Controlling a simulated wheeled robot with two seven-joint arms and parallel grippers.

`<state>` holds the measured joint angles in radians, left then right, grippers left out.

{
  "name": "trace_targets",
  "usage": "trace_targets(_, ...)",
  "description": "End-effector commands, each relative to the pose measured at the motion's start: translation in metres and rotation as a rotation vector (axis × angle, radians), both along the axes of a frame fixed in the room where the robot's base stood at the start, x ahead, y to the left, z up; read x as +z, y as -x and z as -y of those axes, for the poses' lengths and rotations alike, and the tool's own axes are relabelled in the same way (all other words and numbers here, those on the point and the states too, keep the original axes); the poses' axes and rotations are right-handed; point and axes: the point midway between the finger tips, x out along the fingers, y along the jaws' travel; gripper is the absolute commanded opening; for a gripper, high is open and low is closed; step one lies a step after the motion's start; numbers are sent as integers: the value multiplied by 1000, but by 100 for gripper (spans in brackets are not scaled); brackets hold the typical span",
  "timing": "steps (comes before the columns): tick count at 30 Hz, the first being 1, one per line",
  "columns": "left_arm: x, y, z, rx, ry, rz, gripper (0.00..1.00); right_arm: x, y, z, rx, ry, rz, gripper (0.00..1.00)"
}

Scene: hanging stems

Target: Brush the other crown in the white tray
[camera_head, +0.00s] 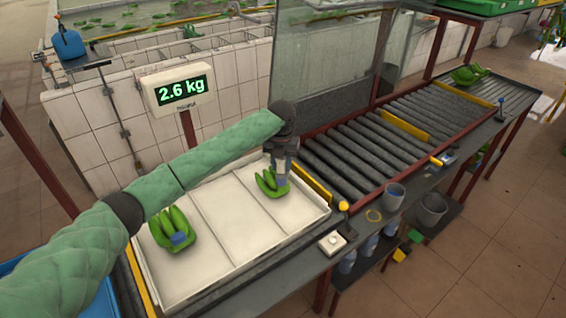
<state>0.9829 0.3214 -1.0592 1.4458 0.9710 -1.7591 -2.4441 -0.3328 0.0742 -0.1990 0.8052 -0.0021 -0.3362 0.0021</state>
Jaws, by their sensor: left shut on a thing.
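The white tray (222,221) lies on the near end of the bench and has divided sections. One green banana cluster (172,226) lies in its left section with a blue patch on its crown. Another green banana cluster (266,184) lies in its right section. My left gripper (284,172) points down over the crown side of the right cluster. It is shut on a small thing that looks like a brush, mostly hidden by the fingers. My right gripper is out of view.
A scale display (180,88) reads 2.6 kg behind the tray. A roller conveyor (362,140) and a clear panel (330,60) are beyond the tray. A grey cup (393,197) and a small white box (332,243) stand along the bench's front edge.

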Motion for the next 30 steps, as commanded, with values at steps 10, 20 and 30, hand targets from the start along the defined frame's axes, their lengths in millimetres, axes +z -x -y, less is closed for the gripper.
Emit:
trace_targets(10, -1, -2, 4, -1, 1, 0, 4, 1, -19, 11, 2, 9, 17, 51)
trace_targets(20, -1, -10, 14, -1, 1, 0, 4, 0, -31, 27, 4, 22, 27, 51)
trace_targets(30, -1, -10, 14, -1, 1, 0, 4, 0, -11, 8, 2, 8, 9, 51)
